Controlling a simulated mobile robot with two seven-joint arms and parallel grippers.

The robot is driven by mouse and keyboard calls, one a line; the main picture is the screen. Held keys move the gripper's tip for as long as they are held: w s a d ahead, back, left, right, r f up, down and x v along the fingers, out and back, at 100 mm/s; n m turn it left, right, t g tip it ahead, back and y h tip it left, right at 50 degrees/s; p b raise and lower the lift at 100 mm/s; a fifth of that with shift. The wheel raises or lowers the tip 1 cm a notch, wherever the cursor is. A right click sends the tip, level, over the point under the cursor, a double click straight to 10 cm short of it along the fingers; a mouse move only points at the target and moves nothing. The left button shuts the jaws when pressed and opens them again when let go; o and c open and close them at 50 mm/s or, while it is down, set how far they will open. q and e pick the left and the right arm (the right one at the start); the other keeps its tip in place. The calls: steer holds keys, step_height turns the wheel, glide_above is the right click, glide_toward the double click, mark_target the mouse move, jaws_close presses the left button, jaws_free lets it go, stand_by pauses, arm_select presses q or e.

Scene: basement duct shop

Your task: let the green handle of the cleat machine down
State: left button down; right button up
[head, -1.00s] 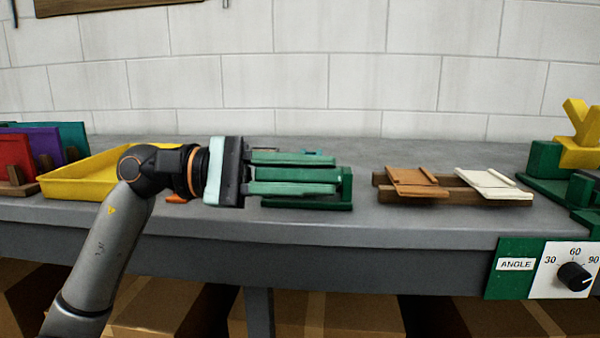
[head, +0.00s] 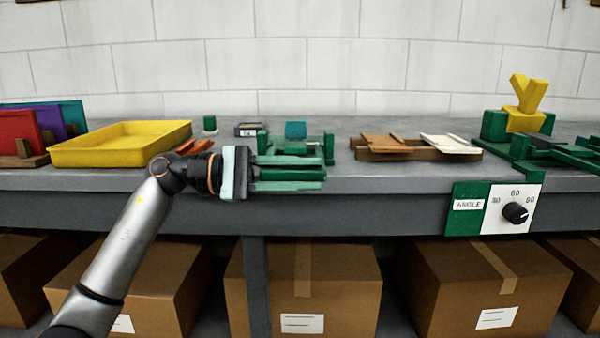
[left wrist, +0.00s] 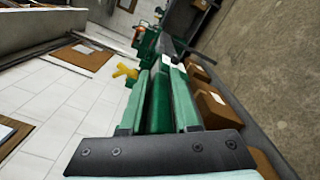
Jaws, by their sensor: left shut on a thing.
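The cleat machine (head: 328,148) is a small green frame with a teal piece (head: 295,130) at its top, standing on the bench behind my left gripper. My left gripper (head: 318,174) points right across the machine's front, near the bench's front edge. It is shut on the green handle (head: 290,174), a bar lying between its two pale green fingers. The left wrist view shows the handle (left wrist: 158,105) as a darker green bar between the fingers. My gripper hides the machine's lower front and part of the handle. My right gripper is not in view.
A yellow tray (head: 120,145) and coloured panels (head: 18,135) stand left on the bench. A wooden rack with brown and white plates (head: 450,145) stands to the right. Further right is a green machine with an angle dial (head: 515,213). Cardboard boxes (head: 325,290) sit below.

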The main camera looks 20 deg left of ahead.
arm_select(q)
steer(key=shift+w+a+f, duration=0.1)
steer(key=shift+w+f, duration=0.2)
steer(key=shift+f, duration=0.2)
steer(key=c, duration=0.7)
jaws_free()
steer(key=shift+w, duration=0.1)
steer(key=shift+a+r, duration=0.1)
steer(key=shift+a, duration=0.1)
steer(key=p+v, duration=0.1)
steer(key=v, duration=1.1)
steer(key=shift+a+p, duration=0.1)
steer(key=shift+p, duration=0.3)
